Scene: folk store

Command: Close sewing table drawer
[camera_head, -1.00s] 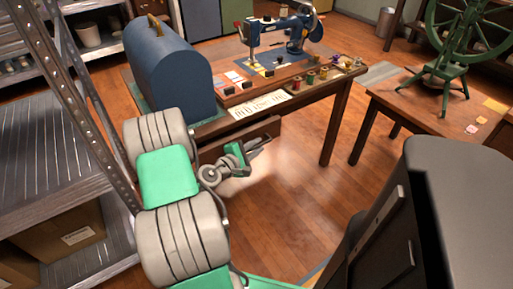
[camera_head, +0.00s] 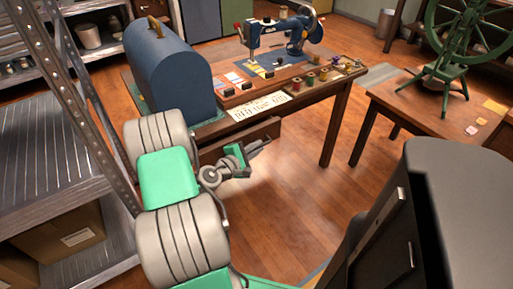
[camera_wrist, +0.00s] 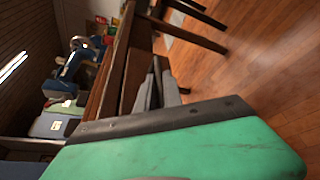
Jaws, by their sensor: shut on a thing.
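The wooden sewing table (camera_head: 340,97) stands in the middle of the head view with a blue sewing machine (camera_head: 285,35) on it. Its drawer (camera_head: 262,129) sticks out from the near side, below the tabletop. The drawer front also shows in the wrist view (camera_wrist: 133,72), running beside my fingers. My gripper (camera_head: 262,143) is at the drawer front, and its fingers also show in the wrist view (camera_wrist: 160,88). The fingers look close together against the front. The exact contact and any handle are hidden.
A blue sewing machine case (camera_head: 172,72) stands on the table's left end. A metal shelf (camera_head: 60,150) is close on the left. A second table (camera_head: 440,120) with a green spinning wheel (camera_head: 455,45) stands right. Wooden floor is free between the tables.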

